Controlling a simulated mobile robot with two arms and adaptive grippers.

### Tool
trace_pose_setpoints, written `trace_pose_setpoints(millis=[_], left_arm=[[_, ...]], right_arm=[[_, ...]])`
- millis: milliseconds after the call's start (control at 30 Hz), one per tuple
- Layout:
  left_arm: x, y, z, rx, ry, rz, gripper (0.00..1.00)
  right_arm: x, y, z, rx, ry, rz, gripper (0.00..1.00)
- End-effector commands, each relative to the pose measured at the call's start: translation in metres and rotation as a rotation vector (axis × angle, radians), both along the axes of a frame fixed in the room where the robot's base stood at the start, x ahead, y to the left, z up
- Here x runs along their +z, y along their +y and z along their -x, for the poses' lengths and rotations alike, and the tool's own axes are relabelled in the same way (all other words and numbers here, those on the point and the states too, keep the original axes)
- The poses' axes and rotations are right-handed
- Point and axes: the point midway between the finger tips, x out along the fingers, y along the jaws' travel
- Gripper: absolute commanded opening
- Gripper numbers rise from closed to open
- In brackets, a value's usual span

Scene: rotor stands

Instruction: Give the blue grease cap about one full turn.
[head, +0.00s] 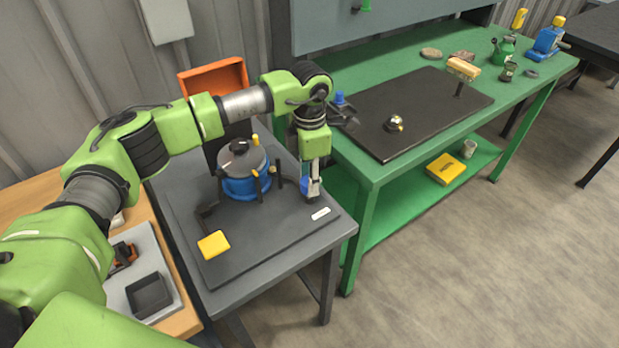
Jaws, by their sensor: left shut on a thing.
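The blue grease cap (304,184) shows as a small blue patch at the right side of the grey stand table, right of the rotor stand. My left gripper (312,188) reaches down over it from above and is shut on it. The fingers hide much of the cap, and I cannot see any mark of its turn. The rotor stand (246,187) has a blue body with a grey disc on top and dark posts around it. My right gripper is not in view.
The grey table (275,268) carries a yellow block (213,245) and a white label (320,214). An orange bin (213,77) stands behind. The green bench (375,172) on the right holds a dark mat (420,120) and a blue-topped item (339,98). A wooden table (30,205) is left.

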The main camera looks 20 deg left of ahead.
Motion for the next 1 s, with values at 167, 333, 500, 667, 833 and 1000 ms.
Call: trace_pose_setpoints(millis=[167, 333, 500, 667, 833, 1000], left_arm=[[0.001, 0.000, -0.001, 0.001, -0.003, 0.000, 0.48], [0.001, 0.000, -0.001, 0.002, -0.001, 0.000, 0.48], [0.004, 0.000, -0.001, 0.001, -0.002, 0.001, 0.48], [0.024, 0.000, -0.001, 0.000, -0.006, 0.001, 0.48], [0.062, 0.000, -0.002, 0.001, -0.007, 0.001, 0.48], [0.095, 0.000, -0.001, 0.002, -0.005, 0.000, 0.48]], right_arm=[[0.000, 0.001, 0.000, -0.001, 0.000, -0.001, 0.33], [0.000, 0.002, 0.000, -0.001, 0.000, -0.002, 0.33], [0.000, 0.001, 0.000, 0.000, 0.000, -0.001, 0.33], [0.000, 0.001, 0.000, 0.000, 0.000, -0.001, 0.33], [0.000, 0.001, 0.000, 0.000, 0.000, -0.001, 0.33], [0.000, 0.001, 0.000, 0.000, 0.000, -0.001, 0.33]])
